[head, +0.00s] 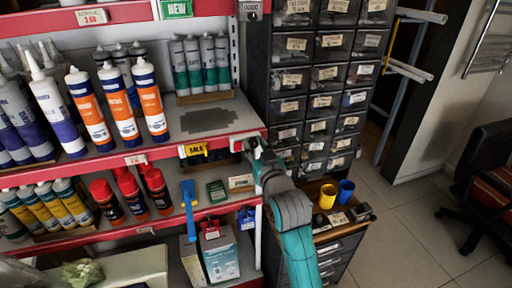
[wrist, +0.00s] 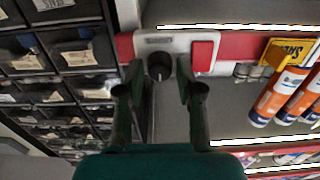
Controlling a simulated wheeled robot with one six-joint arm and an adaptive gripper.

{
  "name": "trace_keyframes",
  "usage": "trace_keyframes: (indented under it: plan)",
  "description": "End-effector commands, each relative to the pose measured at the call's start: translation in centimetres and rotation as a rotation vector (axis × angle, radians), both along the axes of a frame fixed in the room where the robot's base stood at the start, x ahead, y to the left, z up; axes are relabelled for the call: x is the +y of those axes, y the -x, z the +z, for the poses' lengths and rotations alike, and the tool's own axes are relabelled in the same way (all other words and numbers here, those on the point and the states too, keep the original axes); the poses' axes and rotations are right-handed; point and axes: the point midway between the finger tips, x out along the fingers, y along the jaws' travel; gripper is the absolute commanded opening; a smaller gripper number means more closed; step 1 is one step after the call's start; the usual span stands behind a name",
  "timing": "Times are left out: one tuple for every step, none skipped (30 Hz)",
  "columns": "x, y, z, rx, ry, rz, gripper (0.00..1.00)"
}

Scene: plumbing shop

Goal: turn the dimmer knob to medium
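The dimmer knob (wrist: 159,66) is a dark round knob on a pale plate (wrist: 178,40) in the wrist view. A red rectangular switch (wrist: 203,56) sits beside it on the same plate. My gripper (wrist: 160,72) is open, with one finger on each side of the knob and narrow gaps visible; I cannot tell whether either finger touches it. In the head view the pale plate (head: 240,141) is at the right end of the red shelf edge, and my gripper (head: 257,153) is in front of it. The knob is hidden there by my gripper.
The dark drawer cabinet (head: 290,108) is close on the right. Yellow (head: 328,196) and blue (head: 346,190) cups stand below right. The floor at right is partly clear.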

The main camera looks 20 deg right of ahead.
Motion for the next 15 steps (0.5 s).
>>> trace_keyframes:
  plan:
    - [0.0,0.01,-0.01,0.0,0.0,0.0,0.36]
    - [0.0,0.01,-0.02,0.0,0.0,0.0,0.36]
    - [0.0,0.02,-0.02,0.0,0.0,0.0,0.29]
    - [0.0,0.02,-0.02,0.0,0.0,0.0,0.21]
    - [0.0,0.02,-0.02,0.0,0.0,0.0,0.14]
    - [0.0,0.02,-0.03,0.001,0.0,0.0,0.04]
    - [0.0,0.03,-0.03,0.001,0.0,0.0,0.0]
    - [0.0,0.03,-0.03,0.001,0.0,0.0,0.0]
    - [0.01,0.03,-0.03,0.001,0.0,0.0,0.0]
    - [0.01,0.03,-0.03,0.001,0.0,0.0,0.0]
    - [0.01,0.03,-0.04,0.001,-0.001,0.0,0.0]
    - [0.0,0.03,-0.03,0.001,-0.003,0.0,0.0]
    - [0.0,0.03,-0.04,0.001,-0.005,0.0,0.0]
    - [0.0,0.03,-0.04,0.001,-0.008,0.0,0.0]
    - [0.0,0.03,-0.04,0.001,-0.014,0.0,0.0]
